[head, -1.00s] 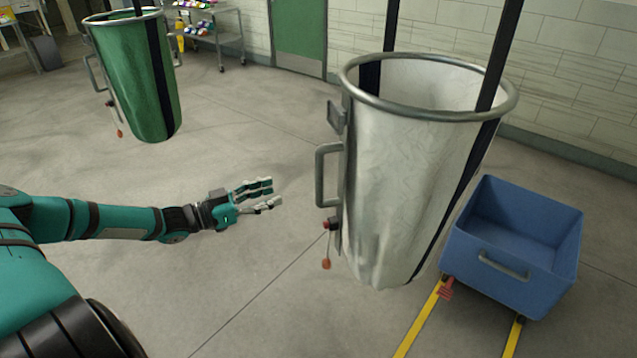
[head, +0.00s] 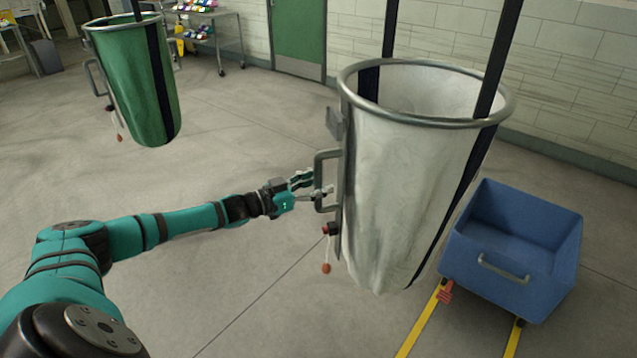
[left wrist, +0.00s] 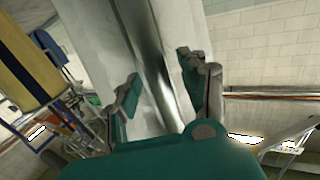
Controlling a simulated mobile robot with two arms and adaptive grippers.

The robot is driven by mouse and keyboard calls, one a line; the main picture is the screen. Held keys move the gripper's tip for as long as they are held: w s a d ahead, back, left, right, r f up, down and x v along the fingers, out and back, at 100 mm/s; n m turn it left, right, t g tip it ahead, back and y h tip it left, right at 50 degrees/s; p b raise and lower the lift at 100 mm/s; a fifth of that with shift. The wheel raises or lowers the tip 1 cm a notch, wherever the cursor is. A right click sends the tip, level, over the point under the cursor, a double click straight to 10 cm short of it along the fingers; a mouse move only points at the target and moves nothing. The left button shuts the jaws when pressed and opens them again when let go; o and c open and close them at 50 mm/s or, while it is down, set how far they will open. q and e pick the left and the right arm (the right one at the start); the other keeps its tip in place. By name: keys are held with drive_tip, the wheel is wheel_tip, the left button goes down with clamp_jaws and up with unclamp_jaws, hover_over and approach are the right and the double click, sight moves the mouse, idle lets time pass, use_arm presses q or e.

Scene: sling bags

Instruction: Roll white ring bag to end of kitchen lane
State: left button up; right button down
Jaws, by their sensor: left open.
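The white ring bag (head: 405,190) hangs by dark straps from above, with a metal ring round its open top. A grey handle (head: 320,168) stands out from its left side, above a red knob with an orange pull. My left gripper (head: 316,186) is open at this handle, its fingers reaching to the handle's upright bar. In the left wrist view the handle bar (left wrist: 150,60) runs between the two open fingers (left wrist: 160,85), with the white cloth behind. Whether a finger touches the bar, I cannot tell. My right gripper is not in view.
A blue wheeled cart (head: 515,250) stands right of the bag, by yellow floor lines (head: 420,320). A green ring bag (head: 140,85) hangs at the back left. A wheeled shelf (head: 210,35) and a green door (head: 298,38) are behind. The floor between the bags is clear.

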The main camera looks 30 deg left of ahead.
use_arm(q)
clamp_jaws()
drive_tip(key=shift+w+d+f, duration=0.1)
drive_tip(key=shift+w, duration=0.05)
idle(0.6)
